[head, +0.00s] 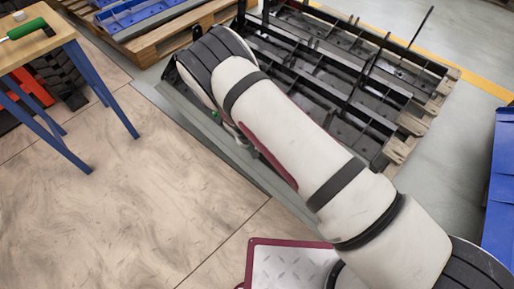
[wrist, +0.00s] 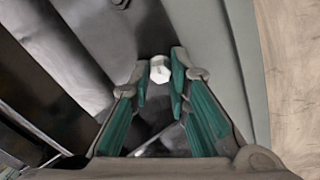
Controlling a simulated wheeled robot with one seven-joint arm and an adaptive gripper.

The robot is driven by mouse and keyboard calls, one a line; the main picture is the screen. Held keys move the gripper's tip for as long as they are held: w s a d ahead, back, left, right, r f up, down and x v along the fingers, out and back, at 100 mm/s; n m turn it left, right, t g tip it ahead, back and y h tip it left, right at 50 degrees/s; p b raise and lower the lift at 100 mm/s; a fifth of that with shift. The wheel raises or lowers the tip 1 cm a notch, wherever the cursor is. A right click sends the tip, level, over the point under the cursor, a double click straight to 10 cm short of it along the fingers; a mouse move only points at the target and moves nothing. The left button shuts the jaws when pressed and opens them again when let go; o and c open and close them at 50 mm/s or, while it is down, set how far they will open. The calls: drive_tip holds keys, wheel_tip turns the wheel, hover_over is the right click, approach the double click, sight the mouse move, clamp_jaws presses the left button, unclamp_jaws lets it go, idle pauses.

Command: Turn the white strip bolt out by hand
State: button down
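The white strip bolt (wrist: 160,70) shows its faceted head in the wrist view, on a grey metal part. My gripper (wrist: 160,66) has one fingertip on each side of the bolt, with its teal pads facing inward. The gap between the fingertips is about as wide as the bolt head. I cannot tell whether the pads press on it. The bolt's shank is hidden. In the head view my own arm covers the gripper and the bolt.
A black slatted carrier (head: 425,75) rests on a wooden pallet (head: 437,105). A wooden-topped table (head: 35,42) with a green-handled tool (head: 27,29) stands at the left. A blue container (head: 502,190) is at the right edge. The floor (head: 130,205) at lower left is clear.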

drive_tip(key=n, duration=0.7)
drive_tip(key=shift+p, duration=0.35)
drive_tip(key=n, duration=0.2)
drive_tip(key=shift+n, duration=0.4)
drive_tip(key=n+p, duration=0.1)
drive_tip(key=n, duration=0.8)
drive_tip(key=shift+a+n+p, duration=0.1)
drive_tip(key=shift+n+p, duration=0.2)
drive_tip(key=shift+n, duration=0.1)
drive_tip(key=n, duration=0.3)
drive_tip(key=shift+p, duration=0.35)
drive_tip(key=n, duration=0.6)
drive_tip(key=shift+n+p, duration=0.3)
drive_tip(key=shift+p, duration=0.1)
